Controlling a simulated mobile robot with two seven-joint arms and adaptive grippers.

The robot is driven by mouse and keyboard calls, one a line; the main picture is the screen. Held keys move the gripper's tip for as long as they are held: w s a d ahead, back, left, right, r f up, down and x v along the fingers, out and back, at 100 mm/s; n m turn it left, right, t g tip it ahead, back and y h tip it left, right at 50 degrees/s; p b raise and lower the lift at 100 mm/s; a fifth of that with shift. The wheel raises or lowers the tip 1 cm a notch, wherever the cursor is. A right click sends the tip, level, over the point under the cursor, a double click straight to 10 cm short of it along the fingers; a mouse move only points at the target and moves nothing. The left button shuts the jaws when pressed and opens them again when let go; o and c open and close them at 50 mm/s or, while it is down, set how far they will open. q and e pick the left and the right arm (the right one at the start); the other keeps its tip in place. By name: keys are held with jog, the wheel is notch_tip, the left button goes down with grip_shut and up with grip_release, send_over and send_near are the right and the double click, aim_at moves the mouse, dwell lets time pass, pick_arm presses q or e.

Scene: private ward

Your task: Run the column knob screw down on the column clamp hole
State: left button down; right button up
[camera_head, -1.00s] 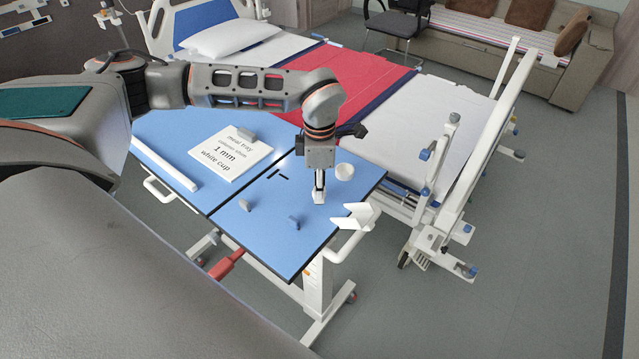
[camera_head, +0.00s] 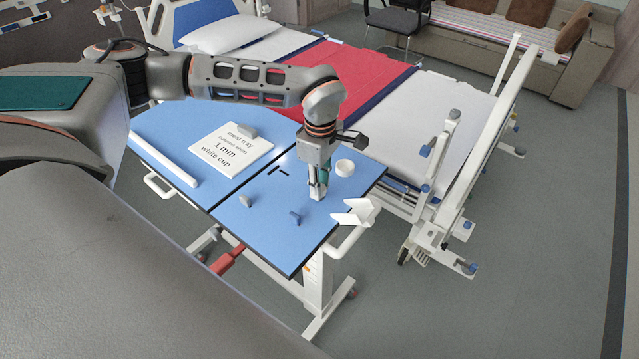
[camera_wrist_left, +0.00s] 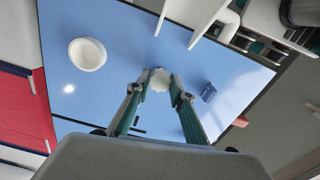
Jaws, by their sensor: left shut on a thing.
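My left gripper (camera_head: 318,187) points down over the right half of the blue table. In the head view a small white piece (camera_head: 317,194) shows at the fingertips, close to the table top. The column clamp hole cannot be made out; the knob and fingers cover what is beneath. My right gripper is not in view.
A white cup (camera_head: 345,168) stands behind the gripper. A white angled bracket (camera_head: 355,212) is at the table's right edge. A blue clip (camera_head: 295,217) and a grey piece (camera_head: 246,201) lie in front and left. A printed white block (camera_head: 231,151) lies farther left.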

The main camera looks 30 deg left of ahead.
pick_arm(q)
jog(key=shift+s+f, duration=0.3)
jog(key=shift+f, duration=0.1)
jog(key=m, duration=0.3)
jog(key=shift+f+m, duration=0.1)
jog(key=shift+m, duration=2.1)
jog(key=shift+f+m, duration=0.1)
jog(key=shift+m, duration=1.7)
jog(key=m, duration=0.3)
jog(key=shift+m, duration=0.3)
